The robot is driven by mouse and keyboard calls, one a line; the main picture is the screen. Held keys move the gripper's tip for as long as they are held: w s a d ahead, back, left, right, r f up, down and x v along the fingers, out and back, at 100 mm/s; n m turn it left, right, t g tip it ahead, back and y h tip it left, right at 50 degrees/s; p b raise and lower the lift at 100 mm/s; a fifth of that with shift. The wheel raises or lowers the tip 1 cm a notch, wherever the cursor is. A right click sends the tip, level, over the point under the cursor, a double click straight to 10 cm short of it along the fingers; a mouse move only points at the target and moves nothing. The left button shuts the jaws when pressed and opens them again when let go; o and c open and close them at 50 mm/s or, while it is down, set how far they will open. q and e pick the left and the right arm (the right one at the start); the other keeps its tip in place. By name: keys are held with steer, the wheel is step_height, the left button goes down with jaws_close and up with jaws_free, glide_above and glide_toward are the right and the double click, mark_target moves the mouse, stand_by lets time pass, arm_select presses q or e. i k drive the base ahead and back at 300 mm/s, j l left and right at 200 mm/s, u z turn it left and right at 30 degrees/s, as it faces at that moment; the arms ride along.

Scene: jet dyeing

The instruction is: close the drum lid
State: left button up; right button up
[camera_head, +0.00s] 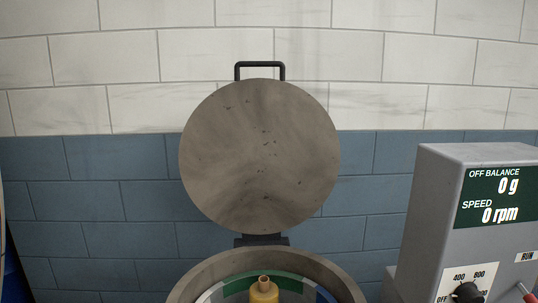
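The drum lid (260,155) is a round grey-brown metal disc with dark marks. It stands raised, about upright, behind the drum, with its face toward me. A black bar handle (260,65) is at its top edge, and a dark hinge (261,240) is at its bottom. The drum (207,271) is open below it at the bottom of the view, and its lower part is cut off. A yellow bottle-like object with a tan neck (263,291) shows inside the drum. Neither of my grippers is in view.
A grey control box (437,210) stands at the right, with displays reading 0 g and 0 rpm and a dial (467,292) below. A tiled wall, white above and blue below, is behind the lid. A dark blue object (10,270) is at the left edge.

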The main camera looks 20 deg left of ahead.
mark_target(258, 157)
steer(key=i+l+u, duration=0.1)
steer(key=u, duration=0.35)
steer(key=l+u, duration=0.4)
steer(key=j, duration=0.1)
